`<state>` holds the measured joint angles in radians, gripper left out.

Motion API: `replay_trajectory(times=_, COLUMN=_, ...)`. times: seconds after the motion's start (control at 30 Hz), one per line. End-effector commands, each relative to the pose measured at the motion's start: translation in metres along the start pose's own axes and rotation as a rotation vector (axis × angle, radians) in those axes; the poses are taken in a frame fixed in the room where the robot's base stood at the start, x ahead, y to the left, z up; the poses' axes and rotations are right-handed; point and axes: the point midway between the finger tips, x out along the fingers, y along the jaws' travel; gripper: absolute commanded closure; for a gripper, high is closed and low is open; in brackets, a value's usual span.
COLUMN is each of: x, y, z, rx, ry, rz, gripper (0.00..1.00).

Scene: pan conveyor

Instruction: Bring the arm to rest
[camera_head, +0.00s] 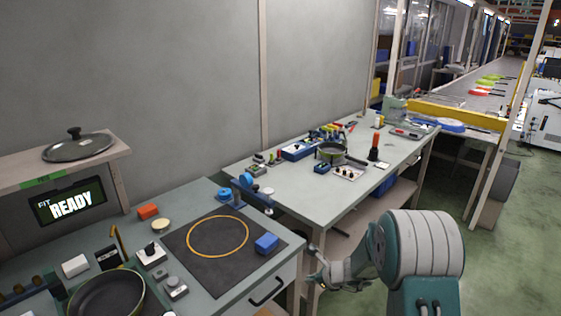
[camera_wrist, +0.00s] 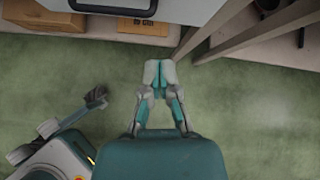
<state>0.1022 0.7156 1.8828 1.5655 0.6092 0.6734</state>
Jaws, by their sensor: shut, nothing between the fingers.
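My arm (camera_head: 412,250) shows at the lower right of the head view, beside the front edges of the benches. My gripper (camera_head: 318,280) is low, in front of the gap between the two benches, and small in this view. In the wrist view my gripper (camera_wrist: 159,74) points away from the camera over the green floor. Its two fingers meet at the tips, with nothing between them. It appears apart from the bench and touches nothing that I can see.
The near bench (camera_head: 205,198) holds a dark pan (camera_head: 105,293), a mat with an orange ring (camera_head: 218,236) and a blue block (camera_head: 267,243). A second bench (camera_head: 290,183) stands behind. A drawer handle (camera_wrist: 112,8) and wooden legs (camera_wrist: 230,28) border the gripper. Green floor (camera_head: 510,240) is clear at right.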

Motion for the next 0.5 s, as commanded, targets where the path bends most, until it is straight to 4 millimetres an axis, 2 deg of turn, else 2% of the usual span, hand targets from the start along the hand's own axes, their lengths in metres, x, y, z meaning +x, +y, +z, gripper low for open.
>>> replay_trajectory(times=0.03, x=-0.018, y=0.004, z=0.019, rx=-0.089, ry=-0.008, rz=0.007, gripper=1.0)
replay_trajectory(times=0.2, x=-0.072, y=0.03, z=0.06, rx=-0.399, ry=-0.007, rz=0.053, gripper=1.0)
replay_trajectory(times=0.3, x=-0.103, y=0.047, z=0.077, rx=-0.579, ry=0.0, rz=0.076, gripper=1.0)
replay_trajectory(times=0.5, x=-0.164, y=0.085, z=0.099, rx=-0.929, ry=0.036, rz=0.121, gripper=1.0)
